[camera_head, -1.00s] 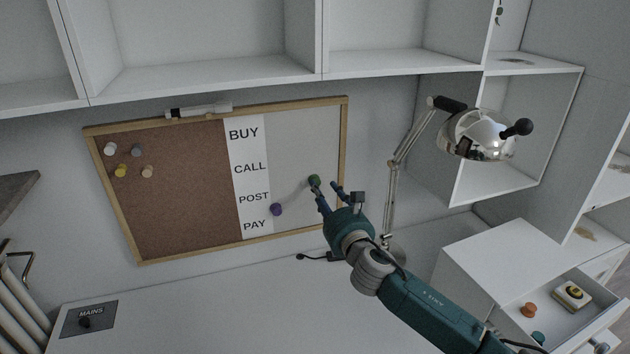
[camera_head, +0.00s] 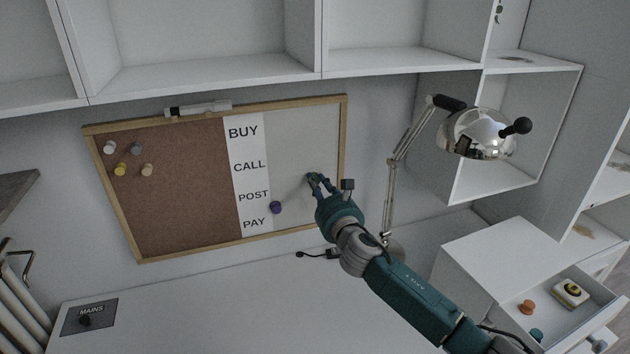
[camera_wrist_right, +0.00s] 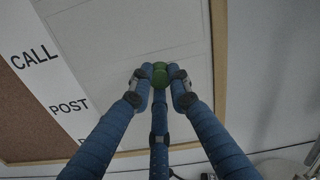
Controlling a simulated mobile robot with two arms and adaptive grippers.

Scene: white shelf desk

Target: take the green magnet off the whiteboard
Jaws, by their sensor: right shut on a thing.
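The whiteboard (camera_head: 312,130) is the white right part of a wood-framed board on the wall. It also fills much of the right wrist view (camera_wrist_right: 130,35). My right gripper (camera_head: 317,181) is at the lower right of the whiteboard, its fingers closed. In the right wrist view the green magnet (camera_wrist_right: 161,72) sits between the fingertips, held by them. The fingers hide it in the head view. I cannot tell whether it still touches the board. My left gripper is not in view.
A purple magnet (camera_head: 276,208) is on the board left of my gripper. A chrome desk lamp (camera_head: 477,134) stands to the right. An open drawer (camera_head: 592,322) holding small objects is at the lower right. The desk top (camera_head: 220,300) below the board is mostly clear.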

